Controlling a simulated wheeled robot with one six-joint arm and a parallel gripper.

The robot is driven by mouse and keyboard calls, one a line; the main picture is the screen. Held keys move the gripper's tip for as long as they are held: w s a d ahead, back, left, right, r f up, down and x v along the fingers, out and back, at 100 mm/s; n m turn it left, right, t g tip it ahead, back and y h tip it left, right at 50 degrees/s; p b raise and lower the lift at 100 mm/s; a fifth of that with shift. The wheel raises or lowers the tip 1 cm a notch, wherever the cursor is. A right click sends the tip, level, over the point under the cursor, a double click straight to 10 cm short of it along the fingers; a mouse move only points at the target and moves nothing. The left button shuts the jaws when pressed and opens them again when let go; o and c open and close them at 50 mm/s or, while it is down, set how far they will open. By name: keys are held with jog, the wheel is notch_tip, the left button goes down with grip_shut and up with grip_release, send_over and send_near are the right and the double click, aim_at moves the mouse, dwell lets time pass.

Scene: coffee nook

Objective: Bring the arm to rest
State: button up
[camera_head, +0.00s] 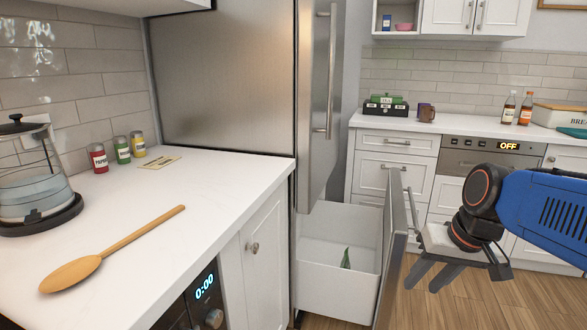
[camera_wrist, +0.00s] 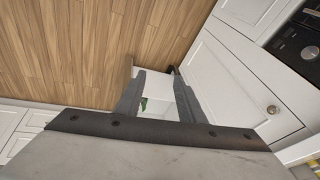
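My gripper (camera_head: 422,287) is at the right in the head view, at the end of my blue arm, with its fingers pointing down and left. It is just right of the open drawer's front panel (camera_head: 393,250); I cannot tell if they touch. In the wrist view my gripper (camera_wrist: 158,78) has its two dark fingers apart, with nothing held between them. The open white drawer (camera_wrist: 160,97) shows beyond and between the fingers.
The fridge's bottom drawer (camera_head: 325,284) is pulled out, with a green item (camera_head: 346,258) inside. The left counter (camera_head: 200,195) holds a wooden spoon (camera_head: 75,272), a kettle (camera_head: 32,180) and spice jars (camera_head: 122,150). Wooden floor (camera_head: 470,305) is clear at the right.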

jog(key=s+d+f+n+t+h, duration=0.1)
jog(key=s+f, duration=0.4)
jog(key=s, duration=0.5)
jog(key=shift+s+d+f+h, duration=0.15)
jog(key=shift+d+h, duration=0.05)
jog(key=shift+h, duration=0.2)
jog(key=shift+c, duration=0.6)
